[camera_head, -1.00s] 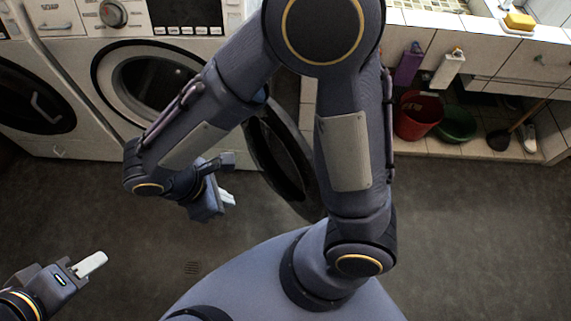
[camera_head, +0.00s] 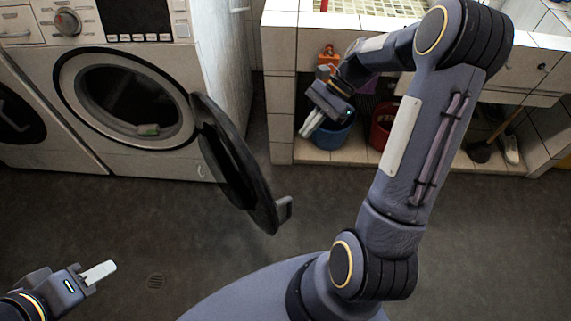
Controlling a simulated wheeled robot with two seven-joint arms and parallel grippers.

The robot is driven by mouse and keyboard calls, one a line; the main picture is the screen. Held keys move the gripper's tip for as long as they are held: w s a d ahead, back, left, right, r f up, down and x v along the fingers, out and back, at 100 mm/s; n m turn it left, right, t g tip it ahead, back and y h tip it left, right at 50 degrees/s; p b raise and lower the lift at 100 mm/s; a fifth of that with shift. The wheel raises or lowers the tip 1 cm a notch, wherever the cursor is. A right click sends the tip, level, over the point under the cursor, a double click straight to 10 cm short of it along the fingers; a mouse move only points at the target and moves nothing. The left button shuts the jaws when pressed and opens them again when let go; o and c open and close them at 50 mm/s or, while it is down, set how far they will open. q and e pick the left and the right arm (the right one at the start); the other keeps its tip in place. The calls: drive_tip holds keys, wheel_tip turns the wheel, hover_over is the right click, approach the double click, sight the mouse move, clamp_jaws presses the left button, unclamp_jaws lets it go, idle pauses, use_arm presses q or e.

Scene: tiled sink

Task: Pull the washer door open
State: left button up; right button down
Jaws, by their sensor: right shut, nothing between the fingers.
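The white washer (camera_head: 45,62) stands at the left, with its round opening (camera_head: 128,98) uncovered. Its dark round door (camera_head: 232,160) is swung far out to the right, with a grey handle (camera_head: 284,209) at its free edge. A small green and pale item (camera_head: 148,130) shows at the bottom of the opening. My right gripper (camera_head: 311,122) is shut and empty, right of the door and apart from it, in front of the tiled counter. My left gripper (camera_head: 98,273) is low at the left over the floor, away from the door; its finger gap cannot be made out.
A second front-loader (camera_head: 20,120) stands at the far left. Under the tiled counter (camera_head: 283,20) are a blue bucket (camera_head: 335,140), a red bucket (camera_head: 383,125), and a plunger (camera_head: 482,150). The grey floor (camera_head: 160,220) in front of the washer is clear.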

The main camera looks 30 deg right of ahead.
drive_tip(key=a+r+b+x, duration=0.1)
drive_tip(key=a+r+x, duration=0.1)
drive_tip(key=x, duration=1)
drive_tip(key=shift+s+a+b, duration=0.2)
drive_tip(key=shift+s+b, duration=0.05)
drive_tip(key=shift+b, duration=0.15)
drive_tip(key=shift+a+f, duration=0.1)
drive_tip(key=shift+f, duration=0.05)
